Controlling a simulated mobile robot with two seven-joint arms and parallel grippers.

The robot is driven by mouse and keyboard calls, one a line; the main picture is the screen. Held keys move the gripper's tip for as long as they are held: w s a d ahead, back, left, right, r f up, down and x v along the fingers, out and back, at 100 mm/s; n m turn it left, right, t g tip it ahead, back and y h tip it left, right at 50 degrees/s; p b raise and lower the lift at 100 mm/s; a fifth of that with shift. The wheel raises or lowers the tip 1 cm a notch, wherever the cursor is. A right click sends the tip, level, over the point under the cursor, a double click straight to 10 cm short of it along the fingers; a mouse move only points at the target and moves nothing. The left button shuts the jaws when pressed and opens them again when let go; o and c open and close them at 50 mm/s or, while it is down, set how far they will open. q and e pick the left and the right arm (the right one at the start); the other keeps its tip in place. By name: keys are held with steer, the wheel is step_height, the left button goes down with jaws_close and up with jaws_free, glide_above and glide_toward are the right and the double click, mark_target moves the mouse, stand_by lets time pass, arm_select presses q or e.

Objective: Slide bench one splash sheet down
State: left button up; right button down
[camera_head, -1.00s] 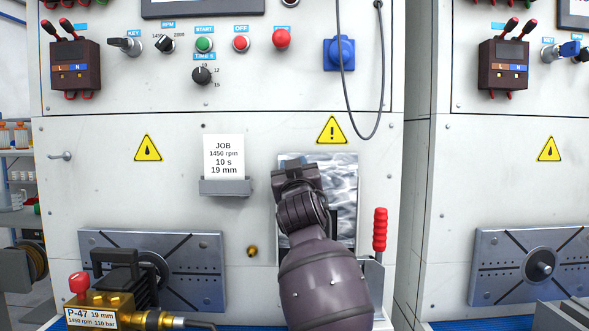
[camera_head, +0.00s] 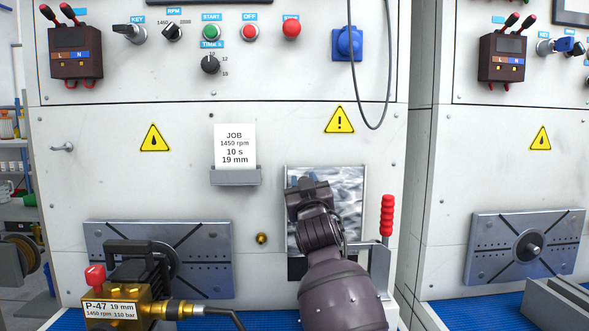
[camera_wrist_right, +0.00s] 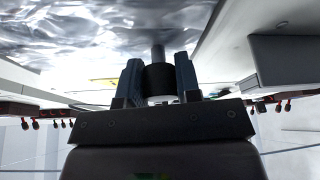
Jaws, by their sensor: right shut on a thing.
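The splash sheet (camera_head: 349,185) is a clear, wavy-looking panel on the front of bench one, under the right yellow warning sign. My right gripper (camera_head: 308,190) is in front of it, and my wrist and forearm hide much of its middle and lower part. In the right wrist view the blue fingers of my right gripper (camera_wrist_right: 160,78) are shut on a black knob (camera_wrist_right: 159,80). A grey stem joins the knob to the splash sheet (camera_wrist_right: 70,35). My left gripper is not in view.
A red-handled lever clamp (camera_head: 387,215) stands just right of my forearm. A brass pump (camera_head: 125,290) sits on the blue mat before the slotted plate (camera_head: 212,262). The job card holder (camera_head: 235,176) is left of the sheet. A cable (camera_head: 365,110) hangs above.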

step_height(320, 180, down, 7)
steer(key=b, duration=0.1)
steer(key=c, duration=1.2)
jaws_free()
steer(key=o, duration=0.4)
steer(key=shift+r, duration=0.1)
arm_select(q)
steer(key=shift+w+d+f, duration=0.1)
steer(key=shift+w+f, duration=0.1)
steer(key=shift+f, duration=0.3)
arm_select(e)
steer(key=shift+r, duration=0.15)
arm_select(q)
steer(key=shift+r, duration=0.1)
arm_select(e)
steer(key=shift+s, duration=0.15)
